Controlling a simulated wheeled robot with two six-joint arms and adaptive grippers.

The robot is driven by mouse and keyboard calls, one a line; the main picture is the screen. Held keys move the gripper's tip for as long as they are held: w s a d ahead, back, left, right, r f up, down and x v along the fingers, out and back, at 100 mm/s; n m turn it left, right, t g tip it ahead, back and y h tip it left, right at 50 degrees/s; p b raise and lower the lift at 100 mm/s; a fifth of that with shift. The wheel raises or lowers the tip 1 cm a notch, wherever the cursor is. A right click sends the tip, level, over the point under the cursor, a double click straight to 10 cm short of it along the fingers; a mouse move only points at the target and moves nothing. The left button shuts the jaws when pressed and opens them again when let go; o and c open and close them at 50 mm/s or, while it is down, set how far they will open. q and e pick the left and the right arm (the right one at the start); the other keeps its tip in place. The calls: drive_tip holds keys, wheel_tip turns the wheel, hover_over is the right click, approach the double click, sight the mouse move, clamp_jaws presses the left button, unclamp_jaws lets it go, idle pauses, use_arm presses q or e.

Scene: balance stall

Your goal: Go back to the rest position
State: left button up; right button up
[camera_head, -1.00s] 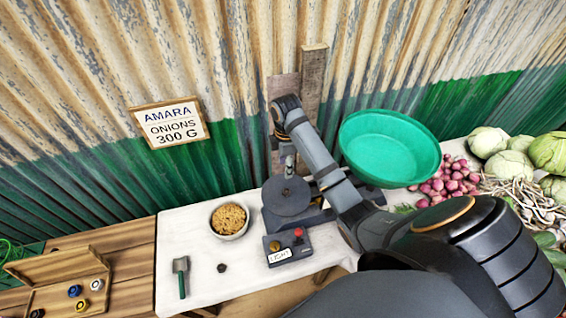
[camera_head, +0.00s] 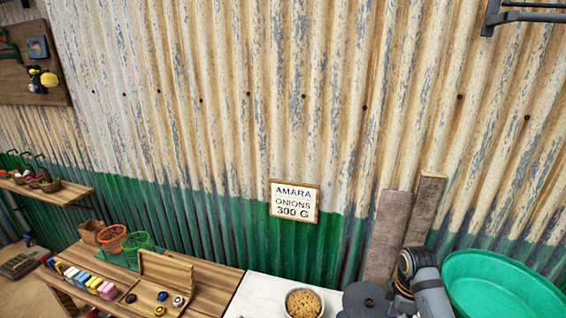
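My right arm (camera_head: 428,285) shows at the bottom edge, right of the middle, in front of the corrugated wall. Its wrist bends down beside the dark round plate of the scale (camera_head: 366,300), which is cut by the bottom edge. The gripper itself is too cropped and dark to tell whether its fingers are open or shut. My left gripper is not in view.
A bowl of yellowish food (camera_head: 304,303) stands on the white table (camera_head: 258,290). A green basin (camera_head: 500,285) is at the right. A wooden stall table (camera_head: 215,275) with a box and coloured items is at the left. A sign (camera_head: 295,201) hangs on the wall.

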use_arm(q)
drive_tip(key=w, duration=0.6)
use_arm(e)
drive_tip(key=s+a+f+m+t, duration=0.1)
drive_tip(key=s+a+m+t, duration=0.15)
drive_tip(key=s+m, duration=0.55)
drive_tip(key=s+a+f+m+t, duration=0.1)
drive_tip(key=s+a+m, duration=0.2)
drive_tip(key=s+m, duration=0.5)
drive_tip(key=s+d+f+n+g+b, duration=0.1)
drive_tip(key=s+f+b, duration=0.25)
drive_tip(key=f, duration=1.45)
drive_tip(key=s+d+f+n+g+b, duration=0.15)
drive_tip(key=f+b, duration=0.35)
drive_tip(key=f, duration=1.4)
use_arm(q)
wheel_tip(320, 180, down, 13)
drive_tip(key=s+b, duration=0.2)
drive_tip(key=b, duration=0.2)
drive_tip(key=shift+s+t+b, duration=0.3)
use_arm(e)
drive_tip(key=s+d+f, duration=0.1)
drive_tip(key=s+f, duration=1.6)
drive_tip(key=f, duration=0.2)
drive_tip(key=shift+s+f+h, duration=0.15)
drive_tip(key=shift+s+h, duration=0.2)
drive_tip(key=shift+h, duration=0.05)
